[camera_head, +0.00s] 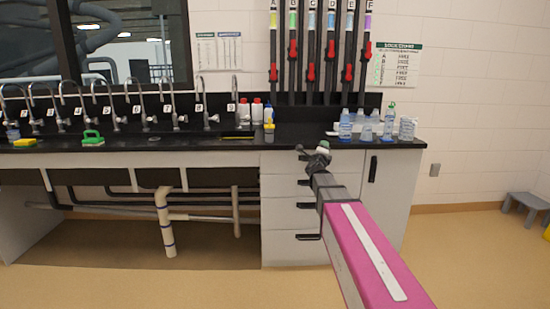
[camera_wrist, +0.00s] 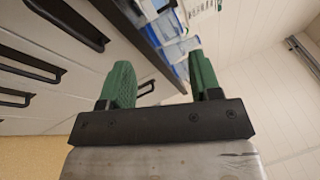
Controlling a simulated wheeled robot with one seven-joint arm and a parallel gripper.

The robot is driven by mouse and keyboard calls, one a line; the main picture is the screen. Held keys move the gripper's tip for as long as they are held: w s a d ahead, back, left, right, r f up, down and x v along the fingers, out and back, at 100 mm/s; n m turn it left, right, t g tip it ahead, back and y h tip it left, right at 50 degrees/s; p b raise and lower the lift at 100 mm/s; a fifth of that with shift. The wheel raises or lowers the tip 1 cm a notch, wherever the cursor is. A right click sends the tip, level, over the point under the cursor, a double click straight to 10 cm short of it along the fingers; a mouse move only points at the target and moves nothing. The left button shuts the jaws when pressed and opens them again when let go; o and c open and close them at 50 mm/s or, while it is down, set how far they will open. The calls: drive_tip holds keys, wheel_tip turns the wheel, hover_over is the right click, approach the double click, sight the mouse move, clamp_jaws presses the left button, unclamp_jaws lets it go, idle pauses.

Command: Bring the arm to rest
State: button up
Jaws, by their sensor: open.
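My gripper (camera_head: 319,153) is at the end of my outstretched pink arm, in front of the cabinet and near the counter's front edge. In the wrist view my gripper (camera_wrist: 163,85) shows two green fingers spread wide apart with nothing between them. The head view shows the fingers only small and partly turned away. Whether the gripper touches the counter edge cannot be told.
The black counter (camera_head: 180,142) carries a row of taps (camera_head: 205,105), a green brush (camera_head: 92,138), a yellow sponge (camera_head: 25,142) and several bottles (camera_head: 346,126). White drawers (camera_head: 280,215) stand below. A grey stool (camera_head: 527,205) is far right; the floor (camera_head: 470,245) between is clear.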

drive_tip(key=s+a+f+n+g+y, duration=0.4)
drive_tip(key=s+f+n, duration=0.4)
drive_tip(key=f, duration=0.4)
drive_tip(key=s+a+f+n+g+y, duration=0.3)
drive_tip(key=s+f+n+g+y, duration=0.25)
drive_tip(key=f+n, duration=0.5)
drive_tip(key=s+d+f+n+g+h, duration=0.1)
drive_tip(key=s+d+f+n+g, duration=0.1)
drive_tip(key=s+f, duration=0.4)
drive_tip(key=s+d+f+n+g+h, duration=0.2)
drive_tip(key=s+f+n+g, duration=0.2)
drive_tip(key=s, duration=1)
wheel_tip(320, 180, down, 2)
drive_tip(key=g, duration=0.3)
drive_tip(key=shift+s+d+f, duration=0.2)
drive_tip(key=shift+s, duration=0.2)
